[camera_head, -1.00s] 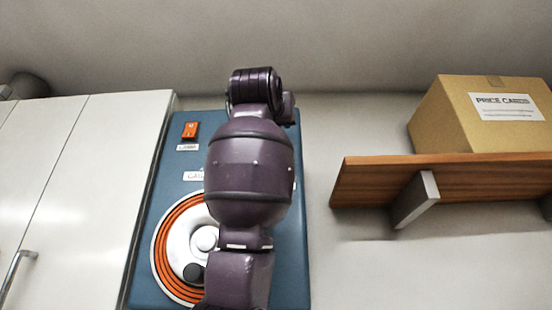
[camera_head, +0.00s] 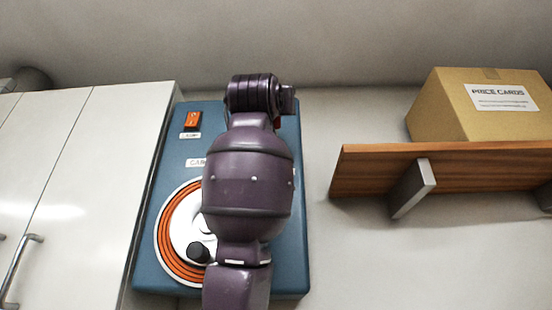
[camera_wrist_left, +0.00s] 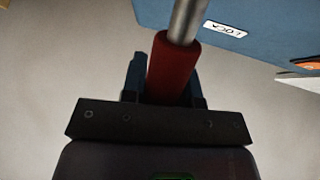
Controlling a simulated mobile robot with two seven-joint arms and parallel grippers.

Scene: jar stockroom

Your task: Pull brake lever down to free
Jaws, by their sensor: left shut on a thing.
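The brake lever shows in the left wrist view as a grey metal rod with a red grip (camera_wrist_left: 174,68). My left gripper (camera_wrist_left: 163,80) is shut on the red grip, with a dark finger on each side of it. The rod runs up out of the picture, in front of a blue panel (camera_wrist_left: 265,25) with a white label (camera_wrist_left: 225,29) that seems to read LOCK. In the head view the blue panel (camera_head: 289,240) is on the wall, and my left arm covers its middle and right. My right gripper is not in view.
White cabinets (camera_head: 90,190) stand at left. At right, a wooden shelf (camera_head: 370,172) with a bracket holds a PRICE CARDS box (camera_head: 445,110).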

